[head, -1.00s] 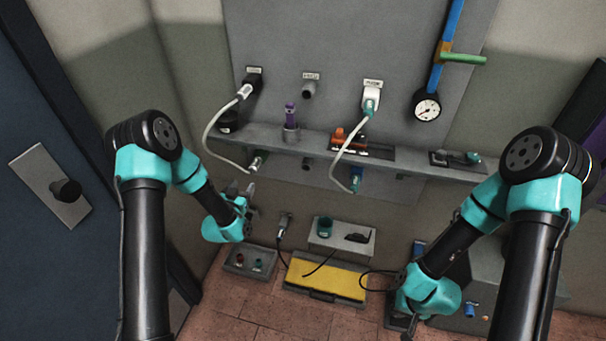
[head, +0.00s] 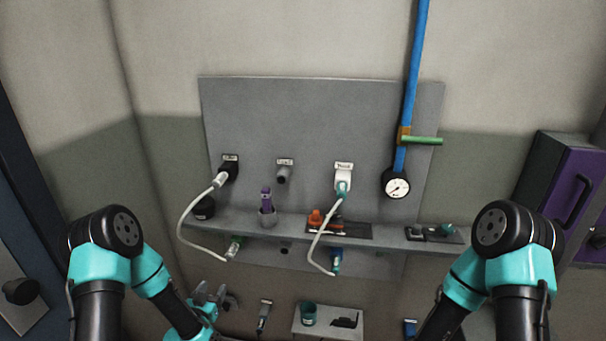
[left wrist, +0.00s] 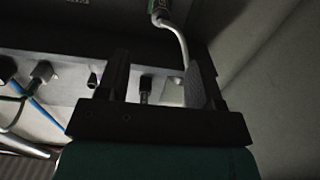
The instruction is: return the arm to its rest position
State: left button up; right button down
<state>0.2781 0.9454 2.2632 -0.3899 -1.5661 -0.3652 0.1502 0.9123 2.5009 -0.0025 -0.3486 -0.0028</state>
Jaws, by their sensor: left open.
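My left arm (head: 100,262) is teal and black and comes in at the lower left of the head view. Its gripper (head: 212,292) is below the shelf, near the bottom edge, with its fingers apart and empty. In the left wrist view the two dark fingers (left wrist: 158,85) stand apart with nothing held between them. A pale cable hangs behind the right finger there. My right arm (head: 515,265) is at the lower right of the head view. Its gripper is below the picture and hidden.
A grey wall panel (head: 310,120) carries white cables, a gauge (head: 396,184), a blue pipe (head: 413,80) and a green lever (head: 424,140). A shelf (head: 290,226) holds a purple item (head: 266,195) and an orange item (head: 316,218). A purple cabinet (head: 567,190) stands at right.

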pick_arm(q)
jog(key=s+d+f+n+g, duration=0.1)
jog(key=s+d+f+g, duration=0.2)
jog(key=s, duration=0.5)
jog(key=s+d+f+n+g+h, duration=0.1)
jog(key=s+d+f+g, duration=0.2)
jog(key=s+f+g, duration=0.2)
jog(key=s+d+f+n+g, duration=0.1)
jog(key=s+d+f+g, duration=0.2)
jog(key=s+g, duration=0.5)
jog(key=s+f, duration=0.1)
jog(key=s, duration=0.3)
jog(key=shift+g+h, duration=0.3)
jog(key=shift+g, duration=0.1)
